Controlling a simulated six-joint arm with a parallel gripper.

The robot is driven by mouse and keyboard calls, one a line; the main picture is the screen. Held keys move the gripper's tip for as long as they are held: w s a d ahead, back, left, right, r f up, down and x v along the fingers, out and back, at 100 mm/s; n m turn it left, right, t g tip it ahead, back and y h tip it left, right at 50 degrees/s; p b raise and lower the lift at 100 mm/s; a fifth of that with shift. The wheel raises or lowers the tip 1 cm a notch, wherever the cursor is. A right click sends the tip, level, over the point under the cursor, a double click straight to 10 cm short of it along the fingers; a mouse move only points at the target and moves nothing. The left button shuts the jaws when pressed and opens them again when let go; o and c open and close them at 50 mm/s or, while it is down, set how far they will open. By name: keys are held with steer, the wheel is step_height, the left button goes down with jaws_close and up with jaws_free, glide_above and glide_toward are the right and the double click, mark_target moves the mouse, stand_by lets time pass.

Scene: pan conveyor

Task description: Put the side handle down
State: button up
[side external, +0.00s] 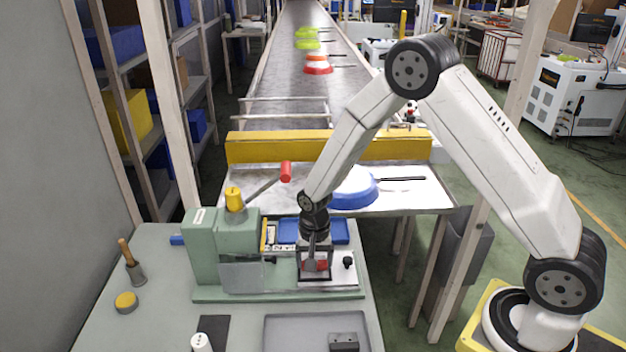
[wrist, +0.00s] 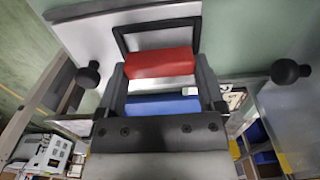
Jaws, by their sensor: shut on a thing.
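The side handle is a red block (wrist: 160,64) with a thin black loop (wrist: 157,28) beside it in the wrist view. My gripper (wrist: 161,80) is shut on the red block, with one finger on each side. In the side external view my gripper (side external: 315,252) points down over the right part of the green press fixture (side external: 280,293), and the red block (side external: 315,265) shows low between its fingers. I cannot tell whether the handle touches the plate under it.
The press has a red-tipped lever (side external: 286,172) and black knobs (side external: 348,262). A blue tray (side external: 340,232) lies behind it. A blue-and-white pan (side external: 355,188) rests at the conveyor end. A grey tray (side external: 290,325) and a wooden-handled tool (side external: 131,262) are on the bench.

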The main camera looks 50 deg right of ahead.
steer(key=shift+f, duration=0.35)
steer(key=o, duration=1)
steer(key=shift+r, duration=0.15)
step_height(320, 180, up, 13)
stand_by(0.7)
steer(key=s+d+r+n+t, duration=0.1)
steer(key=s+n+t, duration=0.1)
steer(key=s+n, duration=0.7)
steer(key=shift+s+r+t, duration=0.15)
steer(key=shift+s+t, duration=0.15)
steer(key=shift+s, duration=2.35)
